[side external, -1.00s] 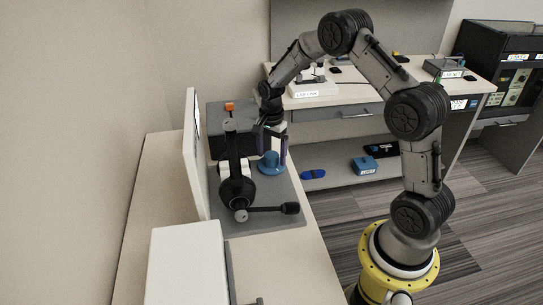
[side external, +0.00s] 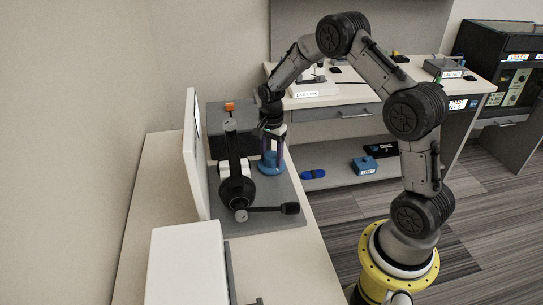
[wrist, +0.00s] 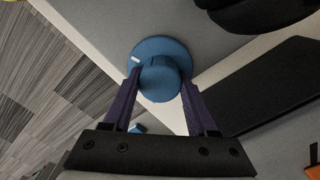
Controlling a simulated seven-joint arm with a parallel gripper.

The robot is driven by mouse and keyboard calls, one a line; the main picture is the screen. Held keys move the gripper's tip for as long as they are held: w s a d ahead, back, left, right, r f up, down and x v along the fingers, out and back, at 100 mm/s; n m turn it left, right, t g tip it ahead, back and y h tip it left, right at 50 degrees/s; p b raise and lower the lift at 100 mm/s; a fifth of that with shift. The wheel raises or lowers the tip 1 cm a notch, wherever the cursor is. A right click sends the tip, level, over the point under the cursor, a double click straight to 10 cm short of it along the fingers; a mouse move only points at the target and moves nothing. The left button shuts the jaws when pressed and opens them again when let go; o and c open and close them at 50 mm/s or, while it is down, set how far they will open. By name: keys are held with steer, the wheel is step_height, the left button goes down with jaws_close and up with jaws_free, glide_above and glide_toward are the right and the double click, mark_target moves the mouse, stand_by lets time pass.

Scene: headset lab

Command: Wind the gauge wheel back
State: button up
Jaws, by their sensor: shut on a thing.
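The gauge wheel is a blue round knob (side external: 269,168) on the grey base plate, right of the headset on its stand. In the wrist view the blue wheel (wrist: 163,84) has a wide flange and a raised centre, with a white mark on the flange's upper left. My gripper (wrist: 160,76) points down at the wheel, its two purple fingers on either side of the raised centre. It is shut on the wheel; the side view also shows the gripper (side external: 272,153) there. The exact finger contact is partly hidden.
The black headset (side external: 236,190) with its microphone boom stands close left of the wheel. A dark grey box (side external: 222,143) is behind it, and a white upright panel (side external: 190,150) at the left. A white box (side external: 188,262) stands in front.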

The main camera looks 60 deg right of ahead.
steer(key=shift+n, duration=0.3)
steer(key=n, duration=0.4)
steer(key=shift+n, duration=0.3)
steer(key=n, duration=1)
steer(key=shift+n, duration=0.4)
steer(key=n, duration=0.5)
steer(key=shift+n, duration=0.3)
steer(key=o, duration=1.4)
